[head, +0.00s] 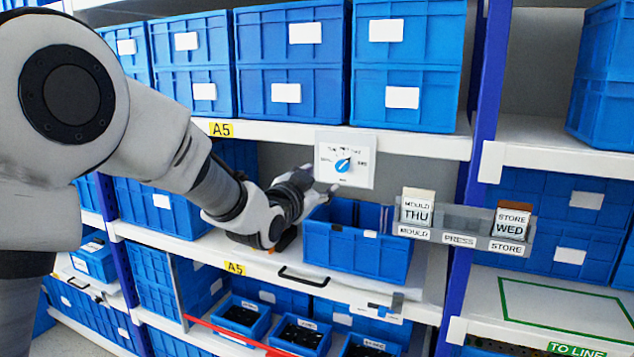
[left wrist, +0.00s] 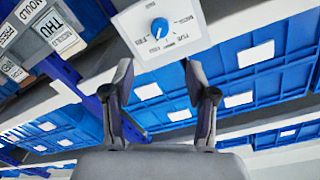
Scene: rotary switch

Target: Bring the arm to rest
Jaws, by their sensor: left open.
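A white switch panel (head: 358,158) with a blue rotary knob (head: 342,165) hangs at the shelf edge in the head view. The knob's pointer aims up and to the right there. My left arm reaches in from the left, and its gripper (head: 321,191) is just below and left of the panel. In the left wrist view, the two fingers of my left gripper (left wrist: 162,80) stand wide apart with nothing between them. The panel (left wrist: 185,18) and knob (left wrist: 159,28) lie beyond the fingertips, and I see no contact with the knob. My right gripper is in neither view.
An open blue bin (head: 356,253) stands on the shelf under the panel, close below my gripper. A card holder (head: 461,222) with "THU" and "WED" cards is to the right. Stacked blue bins (head: 290,60) fill the shelf above. A blue upright (head: 484,120) stands right of the panel.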

